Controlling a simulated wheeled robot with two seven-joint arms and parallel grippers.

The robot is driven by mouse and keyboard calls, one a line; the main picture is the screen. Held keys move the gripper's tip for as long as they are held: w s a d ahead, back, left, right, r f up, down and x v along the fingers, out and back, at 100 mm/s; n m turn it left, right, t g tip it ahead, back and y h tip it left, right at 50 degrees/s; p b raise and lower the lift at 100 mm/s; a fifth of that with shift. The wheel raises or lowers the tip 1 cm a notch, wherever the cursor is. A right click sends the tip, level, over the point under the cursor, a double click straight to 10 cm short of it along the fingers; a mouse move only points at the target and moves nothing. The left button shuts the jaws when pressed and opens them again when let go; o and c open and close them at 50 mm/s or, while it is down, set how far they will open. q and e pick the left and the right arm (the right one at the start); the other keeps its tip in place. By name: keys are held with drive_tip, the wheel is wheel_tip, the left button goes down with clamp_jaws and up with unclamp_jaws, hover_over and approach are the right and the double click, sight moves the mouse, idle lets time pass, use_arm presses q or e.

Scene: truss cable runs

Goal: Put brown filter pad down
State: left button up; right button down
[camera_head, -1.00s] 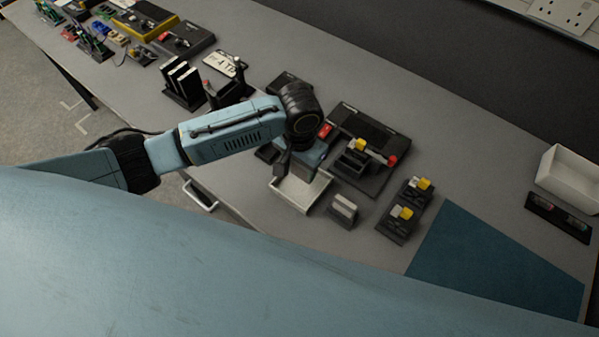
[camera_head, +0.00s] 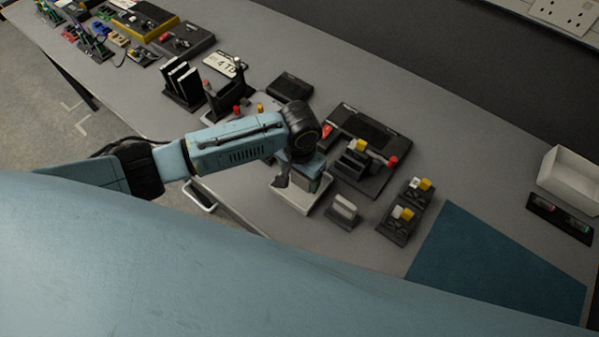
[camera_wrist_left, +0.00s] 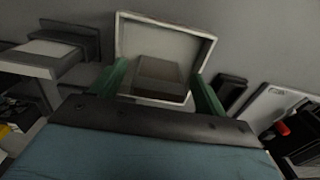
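The brown filter pad (camera_wrist_left: 160,72), a dull grey-brown block, lies in a shallow white tray (camera_wrist_left: 165,20) in the left wrist view. My left gripper (camera_wrist_left: 161,72) has its two green fingers apart, one on each side of the pad, with a gap showing on both sides. In the head view my left gripper (camera_head: 299,180) points down over the white tray (camera_head: 302,209) and hides most of its inside. The pad cannot be made out there. My right gripper is in neither view.
A dark holder with pale upright pads (camera_head: 343,210) stands just right of the tray. Behind it is a black fixture (camera_head: 372,130) with red and yellow parts. Two small black blocks with yellow pieces (camera_head: 405,212) stand further right. A blue mat (camera_head: 490,265) is bare.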

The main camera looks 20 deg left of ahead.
use_arm(q)
wheel_tip(320, 180, up, 13)
drive_tip(key=p, duration=0.1)
drive_tip(key=shift+f, duration=0.15)
idle(0.4)
idle(0.4)
